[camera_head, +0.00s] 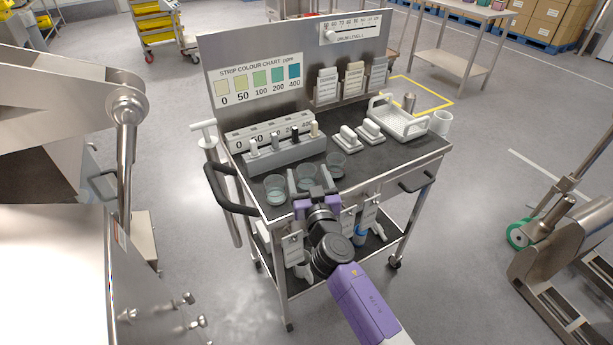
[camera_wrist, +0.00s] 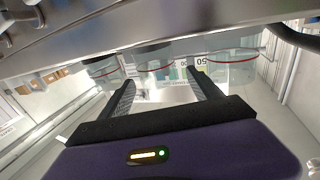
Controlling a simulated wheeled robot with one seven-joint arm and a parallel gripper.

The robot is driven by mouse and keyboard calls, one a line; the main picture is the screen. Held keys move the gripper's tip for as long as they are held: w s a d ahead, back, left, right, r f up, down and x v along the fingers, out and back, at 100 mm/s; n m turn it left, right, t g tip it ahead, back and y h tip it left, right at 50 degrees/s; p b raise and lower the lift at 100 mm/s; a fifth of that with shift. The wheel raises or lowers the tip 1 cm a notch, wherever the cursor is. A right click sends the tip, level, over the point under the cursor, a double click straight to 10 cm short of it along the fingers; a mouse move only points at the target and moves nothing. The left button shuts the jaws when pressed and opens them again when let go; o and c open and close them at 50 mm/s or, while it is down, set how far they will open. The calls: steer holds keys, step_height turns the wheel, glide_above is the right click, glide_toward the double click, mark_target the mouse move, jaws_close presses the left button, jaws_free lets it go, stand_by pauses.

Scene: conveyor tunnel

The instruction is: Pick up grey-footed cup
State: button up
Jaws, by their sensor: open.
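Three clear cups stand in a row at the cart's front edge: a left cup (camera_head: 275,192), a middle cup (camera_head: 305,172) and a right cup (camera_head: 336,167). I cannot tell for sure which has the grey foot. My gripper (camera_head: 305,182) is open and level at the front edge, its fingers pointing at the middle cup. The wrist view looks upside down; there the middle cup (camera_wrist: 154,63) shows a greyish foot and lies between the fingertips (camera_wrist: 160,78). The other cups (camera_wrist: 104,71) (camera_wrist: 231,70) lie outside the fingers. I cannot tell whether the fingers touch anything.
A chart panel (camera_head: 262,85) closes the back. A black handle (camera_head: 229,190) juts out left.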

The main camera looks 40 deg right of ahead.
steer(key=shift+x, duration=0.85)
steer(key=shift+d, duration=0.1)
steer(key=c, duration=1.4)
